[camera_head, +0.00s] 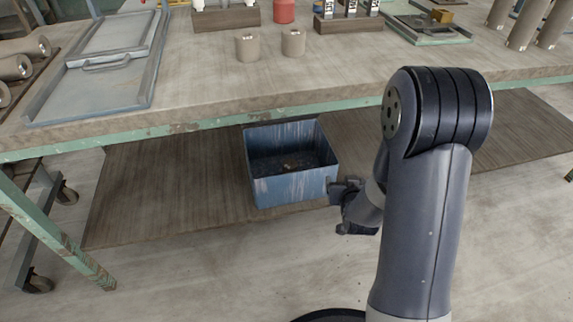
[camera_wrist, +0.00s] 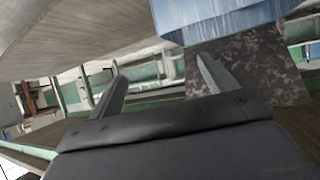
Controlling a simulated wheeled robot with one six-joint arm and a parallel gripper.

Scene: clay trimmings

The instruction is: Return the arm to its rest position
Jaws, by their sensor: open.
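My arm rises at the right in the head view and bends down toward the lower shelf. My gripper (camera_head: 345,207) is beside the right front corner of a blue bin, in front of the shelf. In the wrist view my gripper (camera_wrist: 160,90) shows two fingers spread apart with nothing between them. The blue bin (camera_head: 295,189) stands on the lower shelf with a small brownish lump (camera_head: 290,165) inside. Its blue wall also fills the top right of the wrist view (camera_wrist: 215,18). Whether gripper and bin touch is unclear.
The worktable (camera_head: 200,85) with a green metal edge overhangs the lower shelf (camera_head: 150,190). Two clay cylinders (camera_head: 247,47) stand on it. A grey metal tray (camera_head: 105,80) lies at the left. The floor (camera_head: 230,280) in front of the shelf looks mostly clear.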

